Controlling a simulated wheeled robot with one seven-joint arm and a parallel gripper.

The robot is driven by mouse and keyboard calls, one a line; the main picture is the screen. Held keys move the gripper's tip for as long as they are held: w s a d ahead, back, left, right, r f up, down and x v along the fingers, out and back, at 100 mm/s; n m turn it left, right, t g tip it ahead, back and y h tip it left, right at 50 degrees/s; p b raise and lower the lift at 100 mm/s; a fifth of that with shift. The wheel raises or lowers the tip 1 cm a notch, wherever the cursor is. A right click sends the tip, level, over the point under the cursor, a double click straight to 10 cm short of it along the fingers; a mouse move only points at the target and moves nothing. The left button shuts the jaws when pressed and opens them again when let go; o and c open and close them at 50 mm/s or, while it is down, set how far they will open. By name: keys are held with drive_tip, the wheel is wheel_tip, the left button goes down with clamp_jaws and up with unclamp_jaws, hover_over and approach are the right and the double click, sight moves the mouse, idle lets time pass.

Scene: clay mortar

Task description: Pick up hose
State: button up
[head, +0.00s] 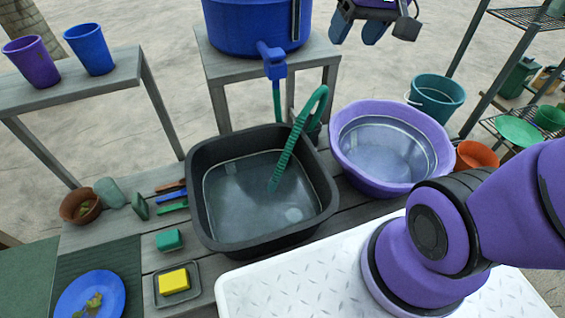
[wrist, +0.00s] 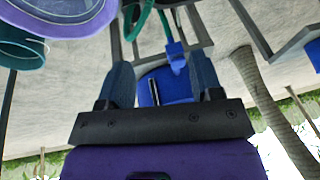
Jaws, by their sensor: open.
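The green hose (head: 292,148) arches over the rear edge of the black basin (head: 200,215), its ribbed end hanging down into the water. A green piece of hose also shows at the top of the wrist view (wrist: 145,19). My gripper (head: 358,27) is at the top of the head view, above and right of the hose and apart from it. In the wrist view its two blue-grey fingers (wrist: 160,68) are spread with nothing held between them.
A blue barrel with a tap (head: 272,62) stands on a grey stand behind the basin. A purple tub (head: 345,165) is right of the basin, with a teal bucket (head: 437,98) behind it. A yellow sponge (head: 174,281) and a blue plate (head: 75,300) lie front left.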

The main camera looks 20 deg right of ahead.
drive_tip(key=w+f+m+g+y, duration=0.1)
drive_tip(key=w+f+y, duration=0.1)
drive_tip(key=w+f, duration=0.8)
drive_tip(key=m+y, duration=0.1)
drive_tip(key=m, duration=0.2)
approach(303, 119)
drive_tip(key=w+f, duration=0.1)
drive_tip(key=shift+g, duration=0.4)
drive_tip(key=shift+x, duration=5.35)
drive_tip(key=shift+a+r, duration=0.15)
drive_tip(key=c, duration=1)
drive_tip(key=shift+o, duration=0.2)
